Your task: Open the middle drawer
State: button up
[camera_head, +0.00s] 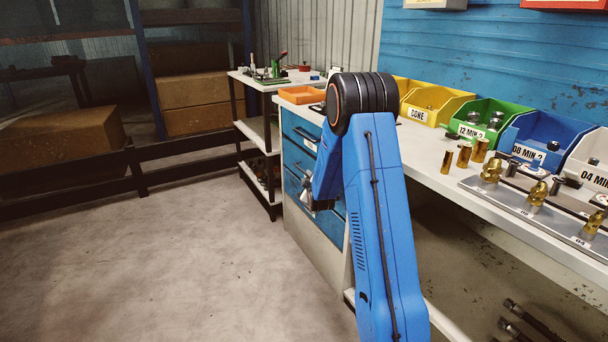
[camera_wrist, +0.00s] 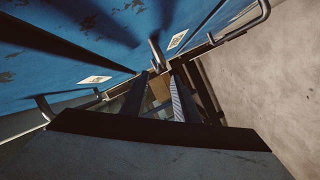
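The blue drawers are in the cabinet at the left end of the bench in the head view, and all look shut. The middle drawer (camera_head: 293,158) sits under the labelled top drawer and is partly hidden by my arm. My gripper (camera_head: 312,205) is low in front of the drawer fronts, mostly behind my arm. In the wrist view my gripper (camera_wrist: 163,82) has its two fingers apart, with a gap between them. Blue fronts with white labels and metal bar handles (camera_wrist: 240,33) lie close to the fingertips. I cannot tell whether a handle bar lies between the fingers.
The bench top (camera_head: 420,143) holds an orange tray (camera_head: 301,95), coloured bins and brass fittings. A shelf cart (camera_head: 262,133) stands beyond the cabinet. The concrete floor (camera_head: 190,250) left of the drawers is clear.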

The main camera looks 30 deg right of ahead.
aim_at(305, 174)
jog(key=x, duration=0.8)
jog(key=shift+w+f, duration=0.1)
grip_shut()
